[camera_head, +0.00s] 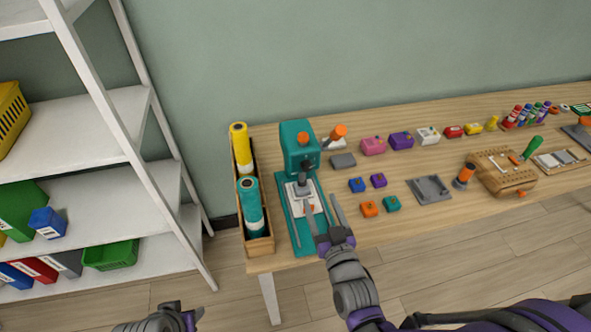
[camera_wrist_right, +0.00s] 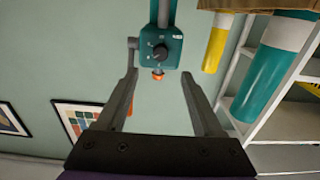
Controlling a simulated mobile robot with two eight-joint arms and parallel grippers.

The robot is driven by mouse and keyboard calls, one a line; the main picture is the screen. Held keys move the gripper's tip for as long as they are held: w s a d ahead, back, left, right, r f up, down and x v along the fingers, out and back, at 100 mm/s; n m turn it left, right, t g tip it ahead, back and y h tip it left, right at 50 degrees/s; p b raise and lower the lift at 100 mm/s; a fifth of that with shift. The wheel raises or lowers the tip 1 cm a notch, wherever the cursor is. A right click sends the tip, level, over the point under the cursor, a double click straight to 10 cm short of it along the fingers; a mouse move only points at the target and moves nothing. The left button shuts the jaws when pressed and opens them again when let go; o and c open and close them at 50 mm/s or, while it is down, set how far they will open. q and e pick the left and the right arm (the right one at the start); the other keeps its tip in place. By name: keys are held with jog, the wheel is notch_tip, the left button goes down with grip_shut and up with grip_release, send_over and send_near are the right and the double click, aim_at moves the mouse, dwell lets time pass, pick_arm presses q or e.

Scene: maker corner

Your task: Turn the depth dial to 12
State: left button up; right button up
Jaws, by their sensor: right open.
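The teal press (camera_head: 297,150) stands at the left end of the workbench, with an orange knob on top. The depth dial (camera_wrist_right: 159,52), a round dark knob with a light pointer mark, is on the teal head's face in the right wrist view, which looks upside down. Its numbers are too small to read. My right gripper (camera_head: 322,208) is open and empty in front of the press, its fingers pointing toward it. In the wrist view the dial appears between and beyond the fingertips, apart from them. My left gripper (camera_head: 183,316) shows partly at the bottom edge; its jaws are unclear.
A wooden box (camera_head: 259,246) with yellow and teal rolls stands close left of the press. Small coloured blocks (camera_head: 369,208) and a grey plate (camera_head: 428,188) lie to the right. A white shelf (camera_head: 150,255) stands left of the workbench (camera_head: 400,228).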

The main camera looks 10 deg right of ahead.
aim_at(307, 169)
jog(key=w, duration=0.7)
jog(key=w+p, duration=0.1)
jog(key=w, duration=0.2)
jog(key=shift+w+a, duration=0.25)
jog(key=shift+w, duration=0.1)
jog(key=shift+c, duration=0.2)
grip_shut()
